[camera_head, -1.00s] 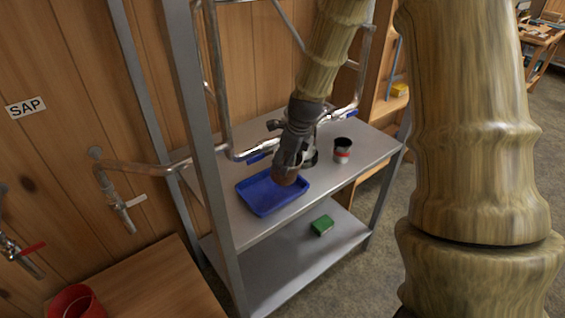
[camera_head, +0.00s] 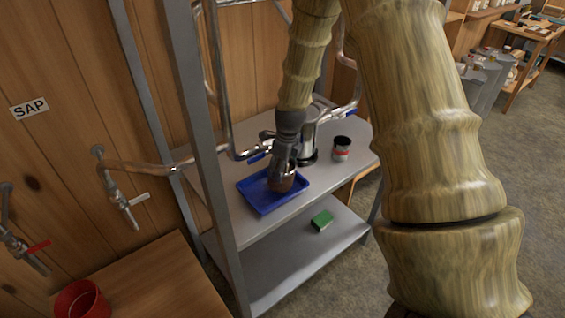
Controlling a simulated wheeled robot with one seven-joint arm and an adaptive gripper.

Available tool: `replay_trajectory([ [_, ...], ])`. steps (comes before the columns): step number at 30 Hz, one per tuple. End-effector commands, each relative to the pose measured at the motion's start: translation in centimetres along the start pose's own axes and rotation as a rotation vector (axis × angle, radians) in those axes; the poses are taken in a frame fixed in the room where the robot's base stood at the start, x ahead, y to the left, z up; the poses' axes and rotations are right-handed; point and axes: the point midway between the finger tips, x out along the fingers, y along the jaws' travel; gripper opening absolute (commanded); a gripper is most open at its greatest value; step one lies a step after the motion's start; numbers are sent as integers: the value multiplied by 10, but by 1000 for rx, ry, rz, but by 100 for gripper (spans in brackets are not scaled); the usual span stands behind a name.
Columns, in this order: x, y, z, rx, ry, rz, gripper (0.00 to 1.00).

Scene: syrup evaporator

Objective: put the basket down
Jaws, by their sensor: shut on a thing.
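A small brown basket (camera_head: 287,184) is at my gripper (camera_head: 284,168), over the right part of a blue tray (camera_head: 262,203). My gripper points down and is shut on the basket, whose upper part is partly hidden by the fingers. The basket looks upright and within the tray's outline. I cannot tell whether its bottom touches the tray floor. The tray lies on the upper shelf of a grey metal rack.
A dark can with a red band (camera_head: 341,149) and a shiny metal cylinder (camera_head: 308,135) stand right of my gripper. A rack post (camera_head: 205,140) rises at left. A green block (camera_head: 322,220) lies on the lower shelf.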

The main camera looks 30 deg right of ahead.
Motion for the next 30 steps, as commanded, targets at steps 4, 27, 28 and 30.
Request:
replay_trajectory([
  [4, -3, -3, 8, -3, 71, 26, 46],
  [27, 16, -5, 12, 0, 158, 65, 46],
  [28, 16, -5, 12, 0, 158, 65, 46],
  [30, 16, -5, 12, 0, 158, 64, 46],
])
